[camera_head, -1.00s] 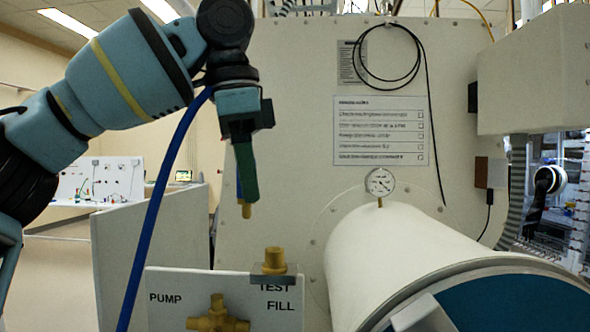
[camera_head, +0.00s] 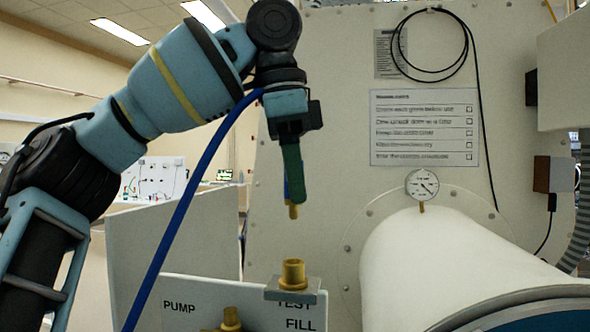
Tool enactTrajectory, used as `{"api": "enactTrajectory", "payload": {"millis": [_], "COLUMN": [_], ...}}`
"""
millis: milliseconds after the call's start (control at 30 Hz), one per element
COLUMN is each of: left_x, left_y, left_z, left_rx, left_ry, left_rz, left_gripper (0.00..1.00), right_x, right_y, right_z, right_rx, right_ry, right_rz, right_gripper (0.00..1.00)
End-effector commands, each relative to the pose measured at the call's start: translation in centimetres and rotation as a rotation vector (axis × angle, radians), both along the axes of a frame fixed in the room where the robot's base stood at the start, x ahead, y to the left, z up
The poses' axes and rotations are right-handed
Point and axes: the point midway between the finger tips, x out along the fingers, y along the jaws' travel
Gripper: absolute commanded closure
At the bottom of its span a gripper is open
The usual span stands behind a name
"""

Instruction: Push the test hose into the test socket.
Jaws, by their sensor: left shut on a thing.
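The test hose (camera_head: 190,196) is a blue hose that rises from the lower left to my left gripper and ends in a brass tip (camera_head: 293,211) pointing down. My left gripper (camera_head: 293,185) is shut on the hose end, with its green fingers hiding most of it. The test socket (camera_head: 293,272) is a brass, upright fitting on a small grey bracket above the TEST label. The hose tip hangs above the socket, nearly in line with it in this view, with a clear gap between them. My right gripper is not in view.
A white panel (camera_head: 190,309) marked PUMP, TEST and FILL carries a brass valve (camera_head: 231,320), partly cut off below. A white cylinder (camera_head: 440,262) with a gauge (camera_head: 422,186) stands to the right. A coiled black cable (camera_head: 432,71) hangs behind.

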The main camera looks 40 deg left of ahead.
Motion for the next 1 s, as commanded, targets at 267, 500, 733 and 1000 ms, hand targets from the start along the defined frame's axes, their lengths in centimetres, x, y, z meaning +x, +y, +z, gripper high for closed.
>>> {"api": "enactTrajectory", "payload": {"millis": [267,500,733,1000], "left_x": [0.0,0.0,-0.1,-0.1], "left_y": [0.0,0.0,0.0,0.0], "left_z": [-2.4,-3.9,-4.5,-4.5], "left_rx": [-0.001,-0.001,-0.001,-0.001], "left_ry": [0.0,-0.001,-0.002,-0.002], "left_rz": [-0.002,-0.001,0.0,0.0], "left_gripper": [1.0,1.0,1.0,1.0], "right_x": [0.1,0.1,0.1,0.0], "right_y": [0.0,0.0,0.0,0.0], "right_z": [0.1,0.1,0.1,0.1], "right_rx": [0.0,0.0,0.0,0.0], "right_ry": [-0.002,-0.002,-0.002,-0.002], "right_rz": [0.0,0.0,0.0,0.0], "right_gripper": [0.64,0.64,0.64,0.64]}}
